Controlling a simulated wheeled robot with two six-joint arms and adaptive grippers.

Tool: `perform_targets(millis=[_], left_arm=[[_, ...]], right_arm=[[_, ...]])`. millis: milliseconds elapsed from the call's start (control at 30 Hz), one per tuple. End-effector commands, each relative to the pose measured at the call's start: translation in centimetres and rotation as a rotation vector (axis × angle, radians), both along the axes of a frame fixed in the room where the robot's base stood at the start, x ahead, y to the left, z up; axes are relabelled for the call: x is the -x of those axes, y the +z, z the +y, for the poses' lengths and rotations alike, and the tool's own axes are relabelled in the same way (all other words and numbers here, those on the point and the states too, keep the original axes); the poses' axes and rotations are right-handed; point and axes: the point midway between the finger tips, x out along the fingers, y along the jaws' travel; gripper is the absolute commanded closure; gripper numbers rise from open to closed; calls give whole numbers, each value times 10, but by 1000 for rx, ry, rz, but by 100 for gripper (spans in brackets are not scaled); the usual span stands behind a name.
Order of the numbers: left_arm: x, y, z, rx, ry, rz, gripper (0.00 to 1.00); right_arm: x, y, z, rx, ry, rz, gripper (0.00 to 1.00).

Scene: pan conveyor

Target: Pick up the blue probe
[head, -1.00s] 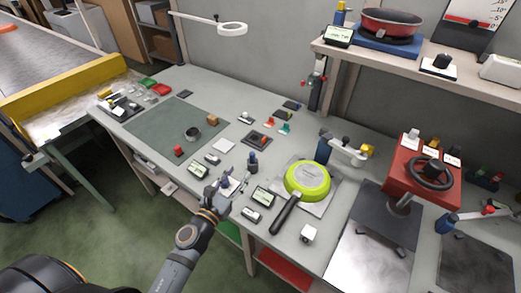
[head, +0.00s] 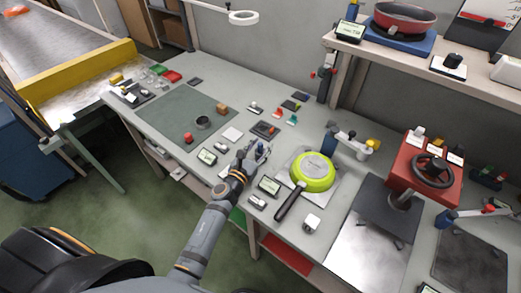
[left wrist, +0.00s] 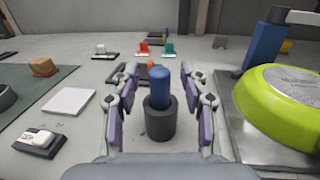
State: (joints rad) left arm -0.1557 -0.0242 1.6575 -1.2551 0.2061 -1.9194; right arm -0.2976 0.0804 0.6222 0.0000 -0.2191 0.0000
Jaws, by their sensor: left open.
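The blue probe (left wrist: 160,86) stands upright in a dark grey cylindrical holder (left wrist: 160,122) in the left wrist view. My left gripper (left wrist: 161,95) is open, with one finger to the left of the probe and one to the right. Gaps show between the fingers and the probe. In the head view my left gripper (head: 252,152) is over the bench near its front edge, beside the probe (head: 261,147), which is small and partly hidden there. My right gripper is not in view.
A green pan (head: 312,171) lies upside down on a plate to the right, also close in the left wrist view (left wrist: 285,105). A white square (left wrist: 68,101) and a small grey device (left wrist: 38,140) lie to the left. A green mat (head: 178,117) is further left.

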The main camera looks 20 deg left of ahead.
Motion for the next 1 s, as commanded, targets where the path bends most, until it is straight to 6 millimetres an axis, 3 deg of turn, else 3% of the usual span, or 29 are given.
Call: perform_targets(millis=[233,533,867,1000], left_arm=[[-1,0,0,0,0,0,58],[-1,0,0,1,0,1,99],[-1,2,0,1,0,0,100],[-1,25,0,1,0,-1,100]], right_arm=[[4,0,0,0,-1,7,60],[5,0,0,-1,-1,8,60],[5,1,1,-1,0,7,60],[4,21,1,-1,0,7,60]])
